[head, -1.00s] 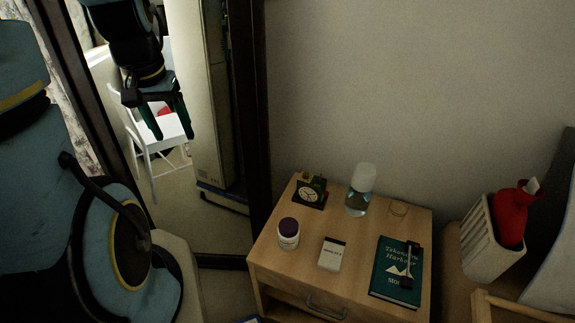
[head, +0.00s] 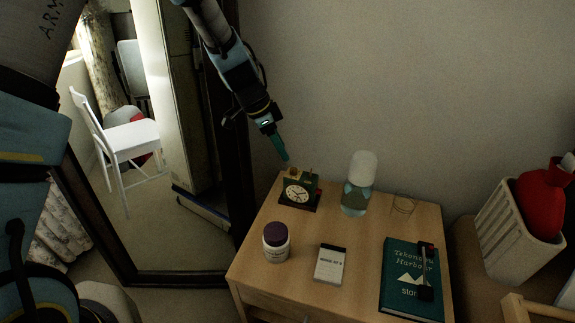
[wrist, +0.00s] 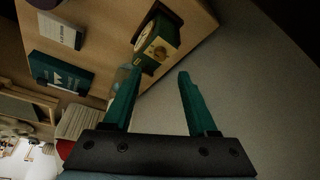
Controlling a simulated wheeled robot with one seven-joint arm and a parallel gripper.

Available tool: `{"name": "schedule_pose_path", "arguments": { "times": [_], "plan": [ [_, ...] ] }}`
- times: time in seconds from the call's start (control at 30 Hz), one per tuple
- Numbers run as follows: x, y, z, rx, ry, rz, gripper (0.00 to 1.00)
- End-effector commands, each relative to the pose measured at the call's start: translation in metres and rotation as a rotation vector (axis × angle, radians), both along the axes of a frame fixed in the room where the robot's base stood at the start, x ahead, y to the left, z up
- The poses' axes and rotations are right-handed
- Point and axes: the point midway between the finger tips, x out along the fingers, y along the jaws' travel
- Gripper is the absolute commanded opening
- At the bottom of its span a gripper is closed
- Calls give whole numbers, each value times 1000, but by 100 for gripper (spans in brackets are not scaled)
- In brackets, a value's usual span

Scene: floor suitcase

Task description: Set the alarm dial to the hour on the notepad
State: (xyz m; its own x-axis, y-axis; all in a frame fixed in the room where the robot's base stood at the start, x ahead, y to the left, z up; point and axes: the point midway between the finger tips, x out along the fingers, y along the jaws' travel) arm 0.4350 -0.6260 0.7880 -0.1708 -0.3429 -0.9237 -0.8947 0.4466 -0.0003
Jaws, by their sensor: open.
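A small dark green alarm clock (head: 298,192) with a pale round face stands at the back left of the wooden nightstand. Brass-coloured parts show on its top. The clock also shows in the wrist view (wrist: 158,42), beyond my fingertips. A small white notepad (head: 330,264) with a dark top edge lies near the nightstand's front; its writing is too small to read surely. My gripper (head: 284,158) is above and just behind the clock, apart from it. In the wrist view its two green fingers (wrist: 156,75) are spread, with nothing between them.
A mirror (head: 150,277) stands left; a white basket (head: 505,232) right.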

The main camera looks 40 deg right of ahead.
Motion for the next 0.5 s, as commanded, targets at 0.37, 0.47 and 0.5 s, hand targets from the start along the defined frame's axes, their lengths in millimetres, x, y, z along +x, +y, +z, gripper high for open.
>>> {"name": "schedule_pose_path", "arguments": {
  "times": [0.37, 0.47, 0.5],
  "plan": [
    [-11, -21, -59, 2, 1, 1, 58],
    [-12, -25, -67, 2, 1, 2, 58],
    [-12, -25, -69, 0, 1, 2, 58]
  ]
}}
